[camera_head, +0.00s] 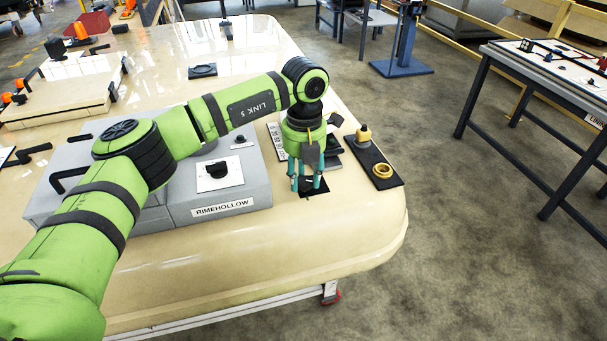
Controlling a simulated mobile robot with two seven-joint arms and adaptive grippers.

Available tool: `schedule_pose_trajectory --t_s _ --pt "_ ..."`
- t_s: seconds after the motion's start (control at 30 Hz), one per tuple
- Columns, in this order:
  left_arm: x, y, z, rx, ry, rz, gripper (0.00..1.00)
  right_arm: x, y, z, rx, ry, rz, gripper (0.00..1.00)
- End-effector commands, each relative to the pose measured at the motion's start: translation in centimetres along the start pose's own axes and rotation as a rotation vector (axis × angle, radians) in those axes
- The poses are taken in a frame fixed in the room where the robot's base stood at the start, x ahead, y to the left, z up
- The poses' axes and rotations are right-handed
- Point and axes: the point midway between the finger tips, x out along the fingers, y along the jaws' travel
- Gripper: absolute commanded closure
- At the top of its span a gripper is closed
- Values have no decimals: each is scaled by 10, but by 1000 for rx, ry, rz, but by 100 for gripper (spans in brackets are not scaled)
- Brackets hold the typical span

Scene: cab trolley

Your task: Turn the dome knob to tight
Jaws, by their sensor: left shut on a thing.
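My left gripper (309,186) points down over a small dark plate (317,193) near the right end of the cream table. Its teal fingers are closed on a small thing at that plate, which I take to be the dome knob. The fingers and wrist hide the knob, so its shape and its marks cannot be read. My right gripper is not in view.
A grey box (245,187) labelled RIMEHOLLOW stands to the left. The table (330,240) is clear in front.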

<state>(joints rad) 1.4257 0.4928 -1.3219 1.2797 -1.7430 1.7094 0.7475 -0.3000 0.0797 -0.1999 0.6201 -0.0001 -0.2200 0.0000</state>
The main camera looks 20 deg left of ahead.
Motion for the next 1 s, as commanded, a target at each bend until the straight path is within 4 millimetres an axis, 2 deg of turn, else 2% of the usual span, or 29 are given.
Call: schedule_pose_trajectory --t_s 0.03,0.27,0.3,0.33,0.37,0.63,0.77,0.87,1.0 --pt "-6 0 5 -2 -22 -5 94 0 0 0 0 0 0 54" --pt "-6 0 5 9 -22 -5 94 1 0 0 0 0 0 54" --pt "-6 0 5 9 -22 -5 53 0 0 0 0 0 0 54" --pt "-6 0 5 9 -22 -5 41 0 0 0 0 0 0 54" --pt "-5 0 5 9 -21 -5 38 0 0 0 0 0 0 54" --pt "-3 0 2 11 -11 -2 38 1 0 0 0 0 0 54" --pt "-7 0 2 12 -10 -2 38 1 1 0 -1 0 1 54" --pt "-20 -1 3 12 -13 -3 38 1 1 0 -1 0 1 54" --pt "-49 -1 3 11 -14 -3 38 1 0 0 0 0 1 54"
